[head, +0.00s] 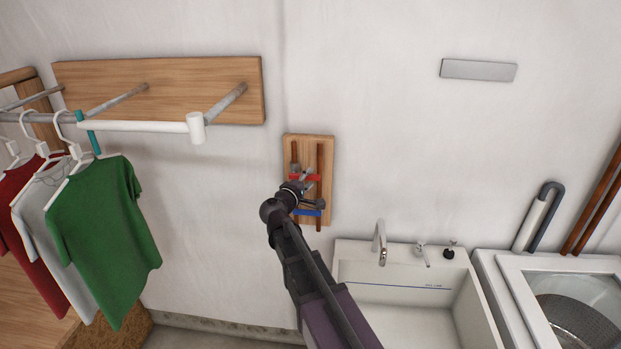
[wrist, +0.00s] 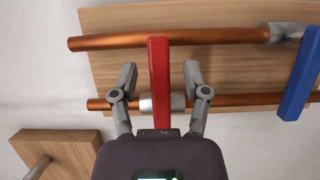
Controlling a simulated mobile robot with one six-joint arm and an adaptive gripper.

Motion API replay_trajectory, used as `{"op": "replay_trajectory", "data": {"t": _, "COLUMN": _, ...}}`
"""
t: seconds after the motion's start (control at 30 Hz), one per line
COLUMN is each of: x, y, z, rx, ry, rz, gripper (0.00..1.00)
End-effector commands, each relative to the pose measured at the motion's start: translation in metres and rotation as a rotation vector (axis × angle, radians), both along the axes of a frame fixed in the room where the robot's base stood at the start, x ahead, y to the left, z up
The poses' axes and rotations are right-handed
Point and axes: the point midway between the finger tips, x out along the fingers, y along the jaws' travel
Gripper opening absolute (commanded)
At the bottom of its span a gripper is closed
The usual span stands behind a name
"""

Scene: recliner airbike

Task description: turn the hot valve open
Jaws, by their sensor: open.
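The hot valve is a red lever handle (wrist: 159,85) on copper pipes fixed to a wooden board; the red also shows in the head view (head: 311,177). In the wrist view the handle lies across both pipes. My gripper (wrist: 160,78) is open, with one finger on each side of the red handle and a visible gap on both sides. In the head view my gripper (head: 308,187) is in front of the board and partly hides the valves. A blue lever handle (wrist: 300,75) lies to the right of the red one in the wrist view.
A white sink (head: 350,262) with a faucet (head: 380,242) is below right of the board, beside a washing machine (head: 510,285). A clothes rack (head: 150,125) with hanging shirts (head: 105,235) is at left. The wall around the board is bare.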

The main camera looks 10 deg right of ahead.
Motion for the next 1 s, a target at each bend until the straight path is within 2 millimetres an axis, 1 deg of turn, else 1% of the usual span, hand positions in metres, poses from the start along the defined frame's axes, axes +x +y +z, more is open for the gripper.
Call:
{"op": "replay_trajectory", "data": {"t": 0.03, "x": 0.0044, "y": -0.0031, "z": 0.0, "rx": 0.0, "ry": 0.0, "rz": -0.001, "gripper": 0.6}}
{"op": "replay_trajectory", "data": {"t": 0.2, "x": 0.0092, "y": -0.0084, "z": 0.0, "rx": 0.0, "ry": 0.0, "rz": -0.001, "gripper": 0.6}}
{"op": "replay_trajectory", "data": {"t": 0.5, "x": 0.0095, "y": -0.0089, "z": 0.0, "rx": 0.0, "ry": 0.0, "rz": -0.001, "gripper": 0.6}}
{"op": "replay_trajectory", "data": {"t": 0.53, "x": 0.0095, "y": -0.0089, "z": 0.0, "rx": 0.0, "ry": 0.0, "rz": -0.001, "gripper": 0.57}}
{"op": "replay_trajectory", "data": {"t": 0.57, "x": 0.0095, "y": -0.0089, "z": 0.0, "rx": 0.0, "ry": 0.0, "rz": -0.001, "gripper": 0.48}}
{"op": "replay_trajectory", "data": {"t": 0.6, "x": 0.0095, "y": -0.0088, "z": 0.0, "rx": 0.0, "ry": 0.0, "rz": -0.001, "gripper": 0.36}}
{"op": "replay_trajectory", "data": {"t": 0.67, "x": 0.0095, "y": -0.0088, "z": 0.0, "rx": 0.0, "ry": 0.0, "rz": -0.001, "gripper": 0.18}}
{"op": "replay_trajectory", "data": {"t": 0.7, "x": 0.0095, "y": -0.0085, "z": 0.0, "rx": 0.0, "ry": 0.0, "rz": 0.0, "gripper": 0.07}}
{"op": "replay_trajectory", "data": {"t": 0.73, "x": 0.0095, "y": -0.0081, "z": 0.0, "rx": 0.0, "ry": 0.0, "rz": 0.0, "gripper": 0.0}}
{"op": "replay_trajectory", "data": {"t": 1.0, "x": 0.0097, "y": -0.0076, "z": 0.0001, "rx": -0.003, "ry": 0.001, "rz": 0.001, "gripper": 0.0}}
